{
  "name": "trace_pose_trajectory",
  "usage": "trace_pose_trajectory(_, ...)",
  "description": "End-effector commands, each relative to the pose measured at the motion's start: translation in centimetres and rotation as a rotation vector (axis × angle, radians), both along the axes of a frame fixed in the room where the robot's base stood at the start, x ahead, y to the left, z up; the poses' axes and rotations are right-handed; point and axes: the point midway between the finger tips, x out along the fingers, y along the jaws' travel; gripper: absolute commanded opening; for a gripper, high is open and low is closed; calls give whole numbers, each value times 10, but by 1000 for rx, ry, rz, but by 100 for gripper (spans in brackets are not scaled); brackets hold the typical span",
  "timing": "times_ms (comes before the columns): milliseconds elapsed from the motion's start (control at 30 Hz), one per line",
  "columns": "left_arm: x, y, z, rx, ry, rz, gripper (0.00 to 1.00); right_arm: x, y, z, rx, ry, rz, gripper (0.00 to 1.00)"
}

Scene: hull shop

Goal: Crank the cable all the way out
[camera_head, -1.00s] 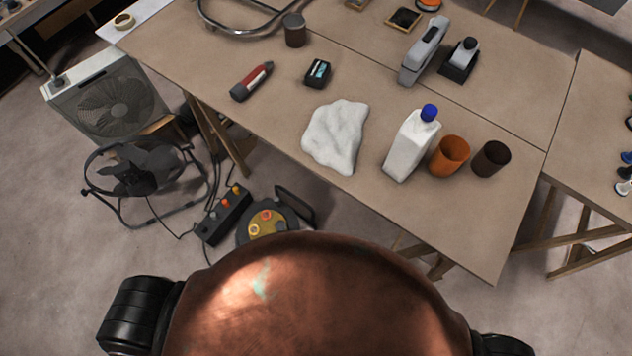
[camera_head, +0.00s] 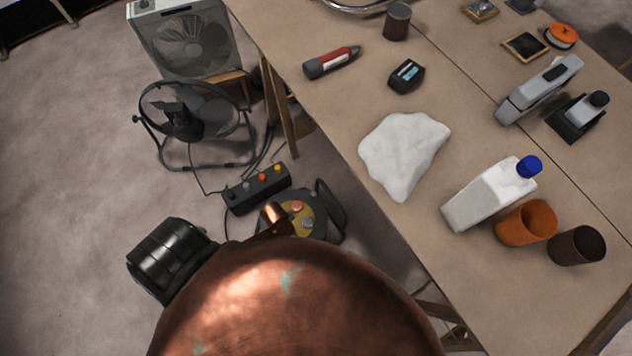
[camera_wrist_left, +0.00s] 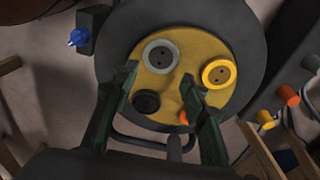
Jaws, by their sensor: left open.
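The cable reel stands on the floor, with a dark round drum (camera_head: 327,222) and a yellow socket face; its frame shows beside it. In the left wrist view the yellow face (camera_wrist_left: 205,52) fills the middle, with a grey, a yellow and a black socket and a bit of orange partly behind a finger. My left gripper (camera_wrist_left: 160,84) is open, its two green fingers spread over the reel's face. A grey stub (camera_wrist_left: 174,148) shows between the finger bases; I cannot tell whether it is the crank. My right gripper is not in view.
A black power strip (camera_head: 257,187) with coloured plugs lies beside the reel. A round floor fan (camera_head: 190,115) and a box fan (camera_head: 190,45) stand behind. The workbench (camera_head: 360,95) edge and legs rise to the right. Open floor lies left.

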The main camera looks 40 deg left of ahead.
Motion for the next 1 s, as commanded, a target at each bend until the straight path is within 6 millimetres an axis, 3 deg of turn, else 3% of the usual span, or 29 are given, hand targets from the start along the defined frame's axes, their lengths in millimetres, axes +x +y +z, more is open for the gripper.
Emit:
trace_pose_trajectory(33,25,-3,-1,1,-3,-55,40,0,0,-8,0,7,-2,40)
trace_pose_trajectory(200,100,-15,15,8,14,-258,40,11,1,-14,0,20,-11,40)
trace_pose_trajectory(400,161,-7,36,57,68,-456,40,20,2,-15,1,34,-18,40)
trace_pose_trajectory(500,178,0,44,78,87,-505,40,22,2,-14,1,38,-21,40)
trace_pose_trajectory(667,191,7,49,93,102,-540,40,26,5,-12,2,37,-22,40)
trace_pose_trajectory(1000,190,8,18,94,105,-540,40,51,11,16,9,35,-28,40)
